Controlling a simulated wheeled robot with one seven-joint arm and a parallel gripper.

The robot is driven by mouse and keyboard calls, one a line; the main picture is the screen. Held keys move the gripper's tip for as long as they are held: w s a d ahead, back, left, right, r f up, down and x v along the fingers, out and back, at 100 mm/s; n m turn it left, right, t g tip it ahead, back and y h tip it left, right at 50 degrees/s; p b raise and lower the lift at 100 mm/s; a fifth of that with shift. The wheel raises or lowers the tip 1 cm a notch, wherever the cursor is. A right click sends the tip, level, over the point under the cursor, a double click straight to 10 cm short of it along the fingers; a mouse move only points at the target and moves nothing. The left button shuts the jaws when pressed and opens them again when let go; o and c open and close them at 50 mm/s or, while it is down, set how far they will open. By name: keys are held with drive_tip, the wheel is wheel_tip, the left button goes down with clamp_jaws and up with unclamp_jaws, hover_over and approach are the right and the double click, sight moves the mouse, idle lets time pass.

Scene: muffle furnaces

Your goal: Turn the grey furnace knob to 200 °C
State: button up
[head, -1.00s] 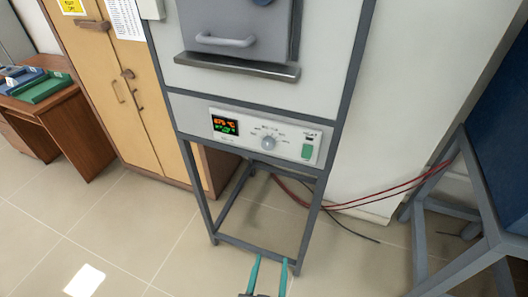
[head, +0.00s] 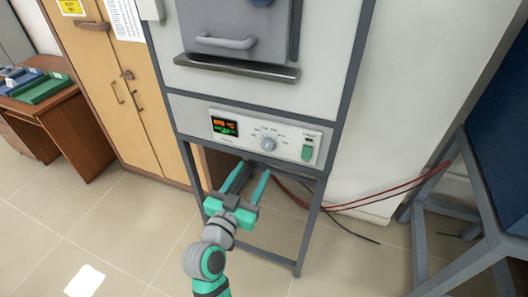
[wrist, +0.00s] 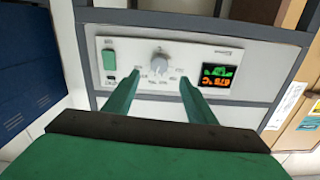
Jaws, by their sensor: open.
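The grey furnace knob (head: 268,144) is a round dial on the white control panel (head: 290,139), with scale marks around it. A lit display (head: 225,126) sits to its left, showing an orange line that looks like 67-something °C over a green line. My gripper (head: 253,177) is open and empty, just below and in front of the panel. In the wrist view the picture is upside down, and the knob (wrist: 159,63) lies between and beyond my two green fingertips (wrist: 160,75), not touched. The exact dial setting is too small to read.
A green switch (head: 307,152) is on the panel's right. The furnace door handle (head: 226,42) and a ledge (head: 238,68) are above. Grey stand legs (head: 306,235) and red cables (head: 390,190) are below and right. A wooden cabinet (head: 120,90) stands left.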

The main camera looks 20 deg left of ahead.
sight(266, 148)
drive_tip(key=w, duration=1)
drive_tip(key=shift+d, duration=0.25)
drive_tip(key=c, duration=1)
